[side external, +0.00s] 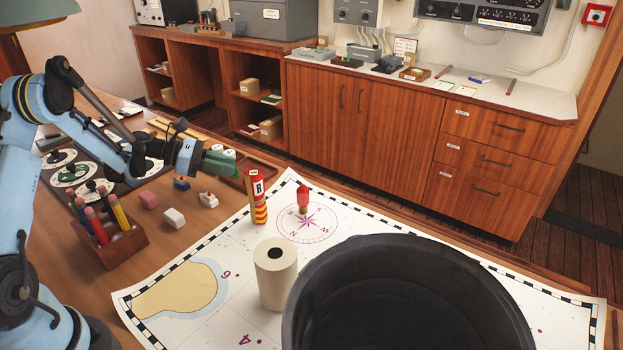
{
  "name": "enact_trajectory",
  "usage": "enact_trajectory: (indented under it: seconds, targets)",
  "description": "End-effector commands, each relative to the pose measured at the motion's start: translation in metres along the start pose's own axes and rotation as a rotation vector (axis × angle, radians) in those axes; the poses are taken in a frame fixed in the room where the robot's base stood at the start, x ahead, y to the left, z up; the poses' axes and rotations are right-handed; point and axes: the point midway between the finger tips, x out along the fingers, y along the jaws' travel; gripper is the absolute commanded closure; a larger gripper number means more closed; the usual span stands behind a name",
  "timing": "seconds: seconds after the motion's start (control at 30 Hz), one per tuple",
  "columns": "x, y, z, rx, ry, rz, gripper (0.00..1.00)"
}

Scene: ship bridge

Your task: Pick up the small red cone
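A small red piece with a pointed top (303,196) stands upright on the white chart, over the printed compass rose. It is the only cone-like red thing I can make out, and its lower part looks darker. My gripper (228,162) has green fingers and is held out to the left of the red piece, apart from it. The fingers overlap from this side, so the gap between them cannot be made out. I see nothing clearly held in them.
A red and yellow striped tube (257,199) stands just left of the red piece. A white paper roll (275,275) and a large black bucket (410,245) stand in front. A wooden pencil holder (112,245) and small blocks (174,218) lie left. The chart (235,250) is otherwise fairly bare.

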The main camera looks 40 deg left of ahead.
Motion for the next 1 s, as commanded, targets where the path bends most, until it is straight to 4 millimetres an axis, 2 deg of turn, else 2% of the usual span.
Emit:
enact_trajectory:
  seconds: [0.2, 0.3, 0.6, 0.77, 1.0]
  targets:
    - [0.033, 0.001, -0.003, 0.001, 0.0, -0.004, 0.75]
    - [0.042, 0.001, -0.003, 0.001, 0.001, -0.002, 0.75]
    - [0.046, 0.001, -0.003, 0.0, 0.001, -0.001, 0.75]
    - [0.046, 0.001, -0.003, 0.0, 0.001, -0.001, 0.99]
    - [0.045, 0.001, -0.002, 0.0, 0.0, -0.001, 1.0]
